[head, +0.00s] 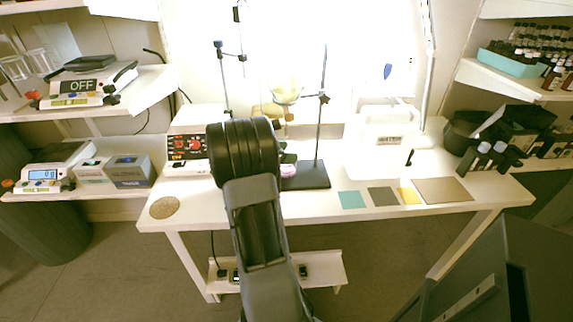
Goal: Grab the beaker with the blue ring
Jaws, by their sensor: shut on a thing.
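I do not see my gripper; my own arm rises in front of the middle of the table and its dark, thick end joint covers whatever is behind it. I cannot make out a beaker with a blue ring. Clear glass beakers (38,61) stand on the upper left shelf, but no ring colour can be told on them. A small pink-tinted thing (288,184) shows just right of my arm on the table, partly hidden and too small to identify.
The white table (335,212) holds a device with a red panel (187,147), a stand with a dark base (306,177), a white box-like device (388,140) and flat coloured pads (382,197). Shelves flank both sides. A dark panel (490,275) fills the lower right.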

